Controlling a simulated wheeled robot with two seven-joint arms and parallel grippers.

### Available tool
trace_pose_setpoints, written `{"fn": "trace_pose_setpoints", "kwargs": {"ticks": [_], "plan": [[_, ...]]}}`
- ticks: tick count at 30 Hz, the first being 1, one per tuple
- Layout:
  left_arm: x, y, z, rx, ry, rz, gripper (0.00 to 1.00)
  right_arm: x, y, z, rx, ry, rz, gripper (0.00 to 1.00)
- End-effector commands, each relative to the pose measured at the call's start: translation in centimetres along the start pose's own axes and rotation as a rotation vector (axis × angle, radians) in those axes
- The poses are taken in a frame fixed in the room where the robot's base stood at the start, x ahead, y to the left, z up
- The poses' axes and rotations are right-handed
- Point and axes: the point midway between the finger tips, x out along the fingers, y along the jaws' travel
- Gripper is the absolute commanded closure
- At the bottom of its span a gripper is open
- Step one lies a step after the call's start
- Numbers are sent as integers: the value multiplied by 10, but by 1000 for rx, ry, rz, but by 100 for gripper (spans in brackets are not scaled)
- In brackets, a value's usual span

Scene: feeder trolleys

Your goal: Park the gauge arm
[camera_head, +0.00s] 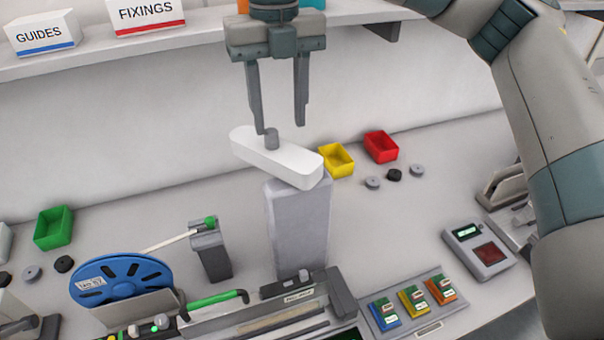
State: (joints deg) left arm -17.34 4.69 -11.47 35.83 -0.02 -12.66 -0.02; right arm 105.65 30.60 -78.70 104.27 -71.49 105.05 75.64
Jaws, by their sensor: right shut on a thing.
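The gauge arm (290,165) is a white rounded bar lying across the top of a grey post (298,225). Its right end is over the post and its left end juts out to the upper left. A small grey knob (271,139) stands up on the bar's left part. My right gripper (283,130) points down from above with its fingertips at the knob, shut on it. Its left fingertip meets the knob; the contact of the other finger is hard to see. My left gripper is not in view.
Yellow (338,161) and red (381,147) bins stand behind right of the post, with a green bin (54,229) at left. A blue reel (122,282) and green-handled feeder (216,300) are in front. A shelf (150,45) with labelled boxes runs behind the gripper.

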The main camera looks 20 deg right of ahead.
Motion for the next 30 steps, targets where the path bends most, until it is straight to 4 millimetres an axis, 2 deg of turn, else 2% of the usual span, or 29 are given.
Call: {"fn": "trace_pose_setpoints", "kwargs": {"ticks": [1,21,30], "plan": [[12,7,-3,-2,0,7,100,4,-2,1,5,-6,-1,66],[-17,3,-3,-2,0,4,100,-51,1,0,-2,-3,3,66],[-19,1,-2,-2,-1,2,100,-54,1,-1,-3,-3,3,66]]}}
